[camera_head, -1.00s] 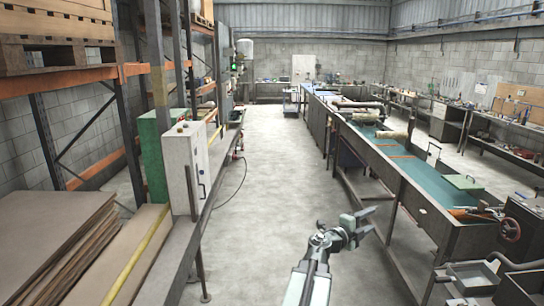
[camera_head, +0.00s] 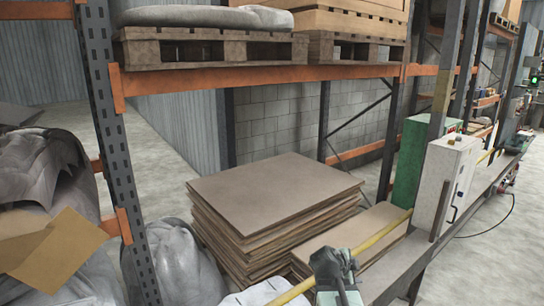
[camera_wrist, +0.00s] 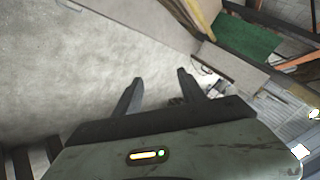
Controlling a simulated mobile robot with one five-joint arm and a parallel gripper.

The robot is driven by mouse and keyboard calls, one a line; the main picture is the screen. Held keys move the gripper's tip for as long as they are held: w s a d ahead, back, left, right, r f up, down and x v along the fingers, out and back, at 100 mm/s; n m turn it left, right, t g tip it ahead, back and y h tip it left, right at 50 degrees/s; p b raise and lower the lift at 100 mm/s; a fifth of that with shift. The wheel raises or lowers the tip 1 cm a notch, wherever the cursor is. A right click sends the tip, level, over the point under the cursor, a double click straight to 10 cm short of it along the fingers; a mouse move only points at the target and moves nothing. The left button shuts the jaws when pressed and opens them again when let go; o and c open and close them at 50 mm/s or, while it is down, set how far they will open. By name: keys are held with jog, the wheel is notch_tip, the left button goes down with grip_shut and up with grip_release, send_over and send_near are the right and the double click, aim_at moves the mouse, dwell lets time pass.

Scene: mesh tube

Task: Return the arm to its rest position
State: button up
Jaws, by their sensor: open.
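My gripper (camera_wrist: 158,92) shows in the wrist view with its two dark fingers spread apart and nothing between them. Grey floor and the edge of a flat panel lie beyond the fingers. In the head view part of my arm (camera_head: 336,272) shows at the bottom, right of centre, in front of the yellow rail. The fingertips cannot be made out clearly there.
A stack of brown sheets (camera_head: 270,200) lies under a rack with an orange beam (camera_head: 200,80). Grey sacks (camera_head: 45,165) stand at the left. A white cabinet (camera_head: 446,185) and a green box (camera_head: 410,160) are at the right. Open floor (camera_head: 480,260) lies at the lower right.

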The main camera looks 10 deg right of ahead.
jog(key=a+f+n+y, duration=0.35)
jog(key=a+n, duration=0.25)
jog(key=a, duration=0.9)
jog(key=s+a+f+n+g+y, duration=0.2)
jog(key=s+a+n, duration=0.2)
jog(key=a+n, duration=0.2)
jog(key=s+a+f+n+g+y, duration=0.2)
jog(key=s+a+n+y, duration=0.1)
jog(key=a+n, duration=0.4)
jog(key=shift+s+f+n+g, duration=0.3)
jog(key=shift+s+f+n, duration=0.1)
jog(key=shift+n, duration=1.4)
jog(key=shift+c, duration=0.3)
